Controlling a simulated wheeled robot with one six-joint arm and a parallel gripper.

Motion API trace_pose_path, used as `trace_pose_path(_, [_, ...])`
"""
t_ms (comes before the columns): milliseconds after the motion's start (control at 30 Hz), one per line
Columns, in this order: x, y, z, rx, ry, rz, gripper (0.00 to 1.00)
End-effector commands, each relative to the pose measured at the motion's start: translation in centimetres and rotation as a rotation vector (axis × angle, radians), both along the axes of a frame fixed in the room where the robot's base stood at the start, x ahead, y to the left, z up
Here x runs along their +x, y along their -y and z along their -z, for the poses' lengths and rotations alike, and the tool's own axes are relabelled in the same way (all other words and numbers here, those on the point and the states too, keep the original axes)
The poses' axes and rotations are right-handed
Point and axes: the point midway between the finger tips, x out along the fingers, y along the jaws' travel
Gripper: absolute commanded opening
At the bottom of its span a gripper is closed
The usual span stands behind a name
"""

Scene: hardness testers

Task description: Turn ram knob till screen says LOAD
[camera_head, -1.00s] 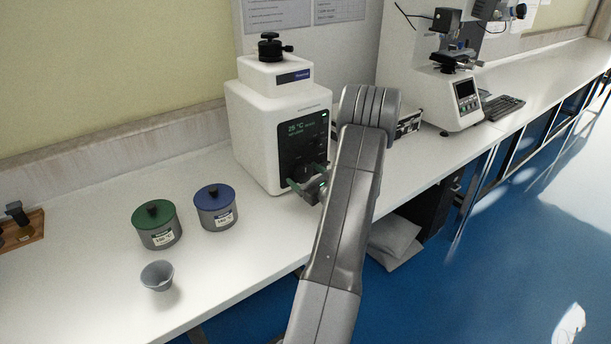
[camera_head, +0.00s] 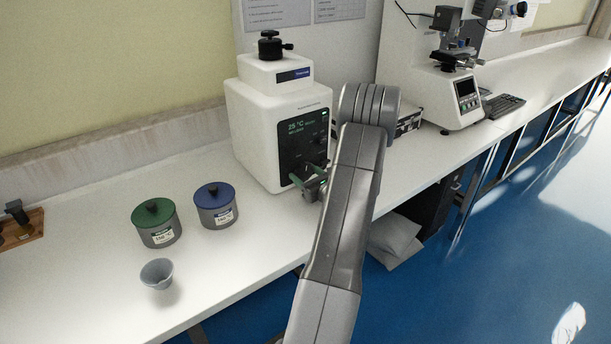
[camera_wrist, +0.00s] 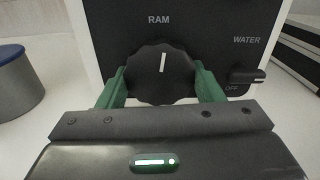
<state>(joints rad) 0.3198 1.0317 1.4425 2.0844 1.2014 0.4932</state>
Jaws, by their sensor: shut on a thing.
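The ram knob (camera_wrist: 161,76) is a black scalloped dial on the front panel, under the label RAM in the wrist view. Its white pointer line stands nearly upright, leaning very slightly right. My gripper (camera_wrist: 161,84) has its green fingers on the left and right sides of the knob and is shut on it. In the head view my gripper (camera_head: 309,180) is at the lower panel of the white press (camera_head: 262,135), and my arm partly covers the knob. The screen (camera_head: 301,125) shows green text that reads "25 °C", with a smaller line too blurred to read surely.
A WATER switch (camera_wrist: 247,77) sits right of the knob, near the right finger, its pointer toward the right. A green-lidded pot (camera_head: 157,225), a blue-lidded pot (camera_head: 216,206) and a small grey cup (camera_head: 157,274) stand on the bench to the left.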

Motion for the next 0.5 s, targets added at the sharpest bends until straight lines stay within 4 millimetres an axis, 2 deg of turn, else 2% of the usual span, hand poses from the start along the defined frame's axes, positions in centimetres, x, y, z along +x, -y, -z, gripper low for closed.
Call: trace_pose_path(500, [-0.1,-0.15,-0.13,0.384,-0.279,0.0,0.38])
